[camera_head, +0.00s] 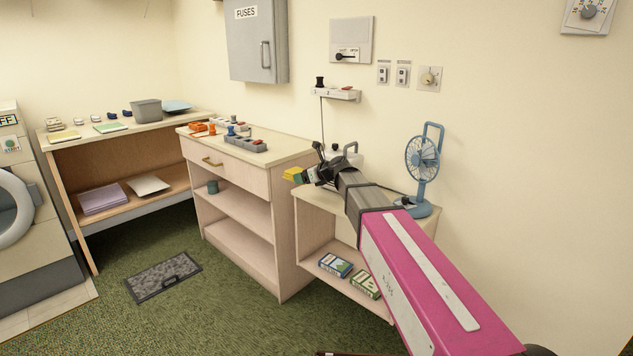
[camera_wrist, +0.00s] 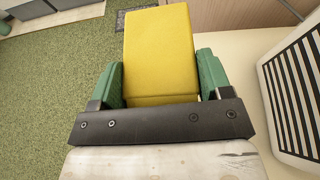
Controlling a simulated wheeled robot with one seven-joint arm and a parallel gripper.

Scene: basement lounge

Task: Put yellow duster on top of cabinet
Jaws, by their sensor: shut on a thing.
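My gripper (camera_head: 305,176) is shut on the yellow duster (camera_head: 292,174). In the wrist view the duster (camera_wrist: 160,50) is a flat-faced yellow block between the green fingers of my gripper (camera_wrist: 160,75). The duster is held in front of the right end of the wooden cabinet (camera_head: 262,152), which has one drawer and open shelves. In the head view it appears a little below the level of that cabinet's top. The top holds orange, blue and grey items towards its back and middle; its right part looks bare.
A lower shelf unit (camera_head: 318,205) to the right carries a blue fan (camera_head: 423,160) on top and small boxes (camera_head: 335,264) below. A desk (camera_head: 110,137) with a grey bin (camera_head: 146,112) stands left. A dark mat (camera_head: 163,277) lies on green carpet.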

